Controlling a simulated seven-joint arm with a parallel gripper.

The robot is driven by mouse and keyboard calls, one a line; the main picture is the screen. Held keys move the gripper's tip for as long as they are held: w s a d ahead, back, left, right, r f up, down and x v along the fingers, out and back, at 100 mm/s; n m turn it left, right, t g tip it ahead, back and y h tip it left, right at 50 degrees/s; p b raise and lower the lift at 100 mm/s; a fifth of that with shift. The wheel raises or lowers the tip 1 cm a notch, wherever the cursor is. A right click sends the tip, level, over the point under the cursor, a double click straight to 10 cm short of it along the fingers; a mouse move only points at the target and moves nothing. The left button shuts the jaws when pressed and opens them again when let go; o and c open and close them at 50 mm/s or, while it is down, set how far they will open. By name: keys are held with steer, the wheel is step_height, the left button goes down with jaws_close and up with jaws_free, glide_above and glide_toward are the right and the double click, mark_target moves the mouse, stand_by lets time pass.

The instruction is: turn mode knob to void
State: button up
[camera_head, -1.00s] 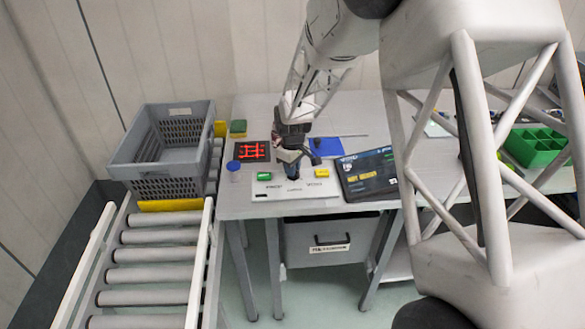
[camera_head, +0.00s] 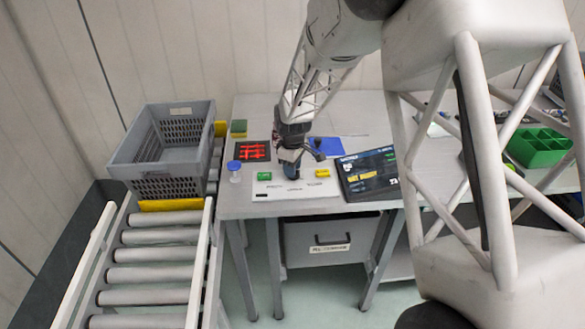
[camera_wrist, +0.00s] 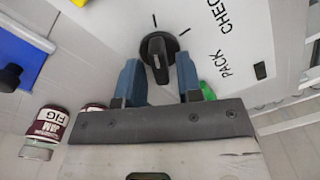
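The mode knob is a black round dial with a raised bar (camera_wrist: 158,57) on a white panel (camera_wrist: 215,70), between my fingers in the wrist view. Tick marks and the words PACK and CHECK show beside it; no VOID label is readable. My gripper (camera_wrist: 160,80) has two blue fingers, one on each side of the knob, with gaps between them and it. In the head view my gripper (camera_head: 292,174) is down at the panel (camera_head: 268,191) and hides the knob. A green button (camera_head: 264,176) and a yellow button (camera_head: 322,173) flank it.
A dark screen (camera_head: 368,176) stands right of the panel. A blue plate (camera_head: 328,147) with a black knob lies behind. A blue-capped jar (camera_head: 234,170) stands at left. Fig jam jars (camera_wrist: 54,124) show in the wrist view. A grey crate (camera_head: 165,155) sits on the roller conveyor.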

steer(key=shift+o, duration=0.4)
steer(key=shift+f, duration=0.1)
steer(key=shift+r, duration=3.95)
steer(key=shift+s, duration=0.1)
